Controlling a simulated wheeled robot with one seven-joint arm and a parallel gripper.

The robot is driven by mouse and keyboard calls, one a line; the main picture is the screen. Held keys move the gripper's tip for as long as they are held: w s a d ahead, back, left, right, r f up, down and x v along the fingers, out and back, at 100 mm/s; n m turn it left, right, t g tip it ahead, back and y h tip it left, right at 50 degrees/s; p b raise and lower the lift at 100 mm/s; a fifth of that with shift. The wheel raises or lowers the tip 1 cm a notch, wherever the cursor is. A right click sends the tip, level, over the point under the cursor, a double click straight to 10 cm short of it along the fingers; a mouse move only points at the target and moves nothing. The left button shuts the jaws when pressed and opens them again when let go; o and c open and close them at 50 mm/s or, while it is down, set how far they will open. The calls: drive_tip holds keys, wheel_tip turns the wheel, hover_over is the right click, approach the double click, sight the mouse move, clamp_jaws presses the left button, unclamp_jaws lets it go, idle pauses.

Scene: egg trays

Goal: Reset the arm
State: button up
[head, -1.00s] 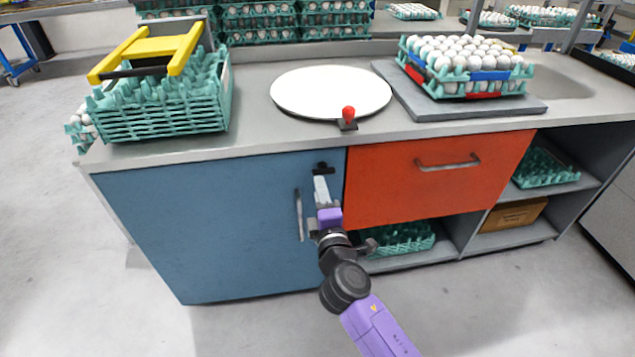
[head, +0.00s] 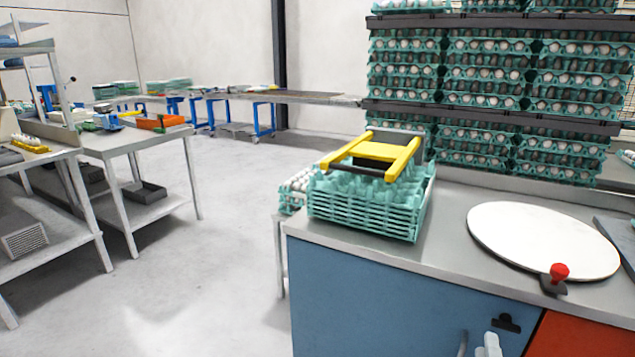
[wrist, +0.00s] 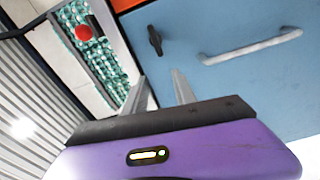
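My gripper (wrist: 158,92) shows in the wrist view with its two grey fingers apart and nothing between them. It is in front of the blue cabinet door (wrist: 225,85), beside the black latch (wrist: 154,40) and the door's metal handle (wrist: 250,46). In the head view, only the pale tip of my gripper (head: 489,345) shows at the bottom edge, in front of the blue door (head: 370,300). The rest of my arm is out of that view.
The counter holds stacked teal egg trays (head: 365,213) under a yellow frame (head: 383,151), a white round disc (head: 540,240) and a red knob (head: 559,272). Tall egg stacks (head: 490,95) stand behind. Open floor (head: 200,270) lies left, with worktables (head: 150,140) beyond.

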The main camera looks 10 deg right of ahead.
drive_tip(key=s+a+m+t+y, duration=0.2)
drive_tip(key=s+a+m+y, duration=0.2)
drive_tip(key=s+a+y, duration=0.55)
drive_tip(key=s+a+m+g, duration=0.1)
drive_tip(key=s+a+m, duration=0.25)
drive_tip(key=s, duration=0.95)
drive_tip(key=s+a+m+g, duration=0.2)
drive_tip(key=s+a+m, duration=0.15)
drive_tip(key=s, duration=0.95)
wheel_tip(320, 180, up, 13)
drive_tip(key=p, duration=1.2)
drive_tip(key=shift+s+a+r, duration=0.15)
drive_tip(key=shift+a, duration=0.2)
drive_tip(key=shift+h, duration=0.25)
